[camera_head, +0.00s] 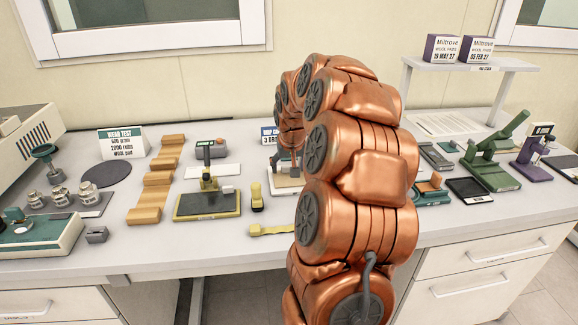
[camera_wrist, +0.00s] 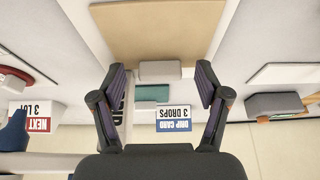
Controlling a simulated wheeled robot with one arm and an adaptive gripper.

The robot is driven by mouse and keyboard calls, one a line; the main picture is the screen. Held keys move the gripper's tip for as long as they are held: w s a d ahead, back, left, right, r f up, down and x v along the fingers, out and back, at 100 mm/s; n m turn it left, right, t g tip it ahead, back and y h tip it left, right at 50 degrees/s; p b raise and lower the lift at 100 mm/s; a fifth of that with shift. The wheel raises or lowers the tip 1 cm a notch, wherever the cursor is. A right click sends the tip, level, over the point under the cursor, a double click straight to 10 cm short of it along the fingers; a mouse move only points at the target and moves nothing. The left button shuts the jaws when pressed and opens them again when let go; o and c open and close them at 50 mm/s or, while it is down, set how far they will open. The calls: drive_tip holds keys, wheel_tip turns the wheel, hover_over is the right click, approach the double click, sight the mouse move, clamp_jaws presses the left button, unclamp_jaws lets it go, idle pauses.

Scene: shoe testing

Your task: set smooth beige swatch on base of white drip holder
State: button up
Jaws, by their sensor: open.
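In the wrist view, a smooth beige sheet (camera_wrist: 155,30), which looks like the swatch, fills the top middle, close to the camera. It appears to lie on a white surface (camera_wrist: 95,38), likely the base of the white drip holder. A small grey block (camera_wrist: 160,71) sits at the sheet's edge, between my fingertips in the picture. In the head view, my copper arm hides my gripper and most of this spot; part of a white base (camera_head: 284,188) shows left of the arm.
A drip card sign (camera_wrist: 173,119) stands behind, upside down in the wrist view. Green and purple devices (camera_head: 490,175) and a raised shelf (camera_head: 470,63) stand right.

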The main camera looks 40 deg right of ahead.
sight(291, 183)
drive_tip(key=shift+r, duration=0.1)
drive_tip(key=v, duration=1.1)
drive_tip(key=shift+r, duration=0.4)
drive_tip(key=shift+s+a, duration=0.1)
drive_tip(key=s+a+f+n+g+y+p, duration=0.15)
drive_tip(key=s+a, duration=0.25)
drive_tip(key=a, duration=0.7)
drive_tip(key=s+a+n+g+y+p, duration=0.1)
drive_tip(key=s+a+n+p, duration=0.2)
drive_tip(key=a, duration=0.9)
drive_tip(key=s+a+f+n+g, duration=0.1)
drive_tip(key=s+a+f, duration=0.1)
drive_tip(key=s+a, duration=0.3)
drive_tip(key=s+a+f+n+g+p, duration=0.1)
drive_tip(key=s+a, duration=0.5)
drive_tip(key=s, duration=0.8)
drive_tip(key=shift+s+f+n+g, duration=0.3)
drive_tip(key=shift+f+n+g, duration=0.15)
drive_tip(key=shift+f, duration=0.35)
